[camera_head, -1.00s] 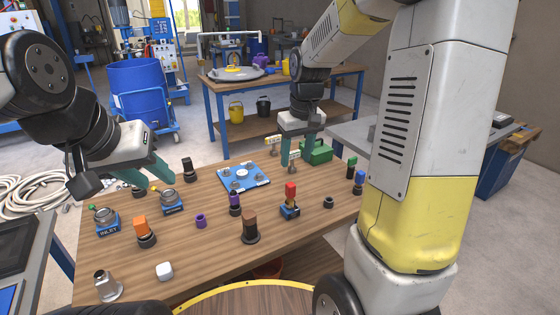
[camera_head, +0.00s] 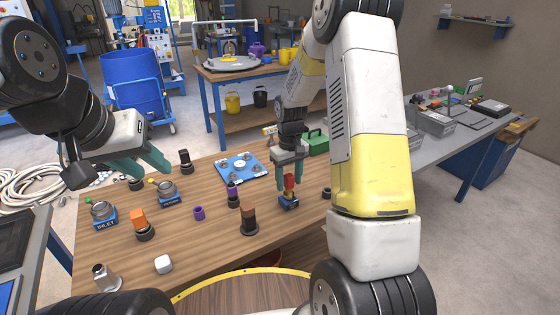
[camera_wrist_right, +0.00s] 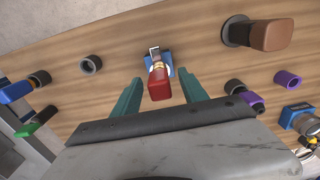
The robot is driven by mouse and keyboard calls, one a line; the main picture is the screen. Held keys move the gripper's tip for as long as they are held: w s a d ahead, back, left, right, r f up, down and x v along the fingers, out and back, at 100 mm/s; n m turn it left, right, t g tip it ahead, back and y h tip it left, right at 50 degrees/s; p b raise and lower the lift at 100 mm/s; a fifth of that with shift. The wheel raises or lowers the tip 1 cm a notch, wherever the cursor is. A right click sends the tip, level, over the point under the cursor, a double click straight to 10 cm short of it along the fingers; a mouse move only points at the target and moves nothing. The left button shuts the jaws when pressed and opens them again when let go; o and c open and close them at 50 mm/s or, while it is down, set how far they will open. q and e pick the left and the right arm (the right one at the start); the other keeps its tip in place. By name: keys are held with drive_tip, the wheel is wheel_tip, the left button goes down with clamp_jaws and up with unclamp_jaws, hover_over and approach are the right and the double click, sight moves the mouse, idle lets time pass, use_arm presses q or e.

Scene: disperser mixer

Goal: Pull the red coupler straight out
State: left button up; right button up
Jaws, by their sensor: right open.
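The red coupler (camera_head: 289,183) sits upright on a small blue base (camera_head: 288,202) on the wooden table. In the right wrist view the red coupler (camera_wrist_right: 159,83) lies between the two green fingers of my right gripper (camera_wrist_right: 160,97), with a gap on each side. My right gripper (camera_head: 289,187) is open and points down around the coupler. My left gripper (camera_head: 151,168) hangs over the table's left part with its green fingers spread and nothing between them.
A brown-topped part (camera_head: 249,219) and a purple-topped part (camera_head: 233,195) stand left of the coupler. A blue plate (camera_head: 239,167) lies behind them. An orange-topped part (camera_head: 139,220) and the INLET block (camera_head: 103,214) are further left. The table's front middle is clear.

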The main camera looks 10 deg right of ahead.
drive_tip(key=shift+f, duration=0.25)
clamp_jaws()
idle(0.3)
drive_tip(key=shift+r, duration=0.15)
drive_tip(key=shift+r, duration=2.85)
drive_tip(key=shift+r, duration=0.1)
drive_tip(key=shift+r, duration=1.9)
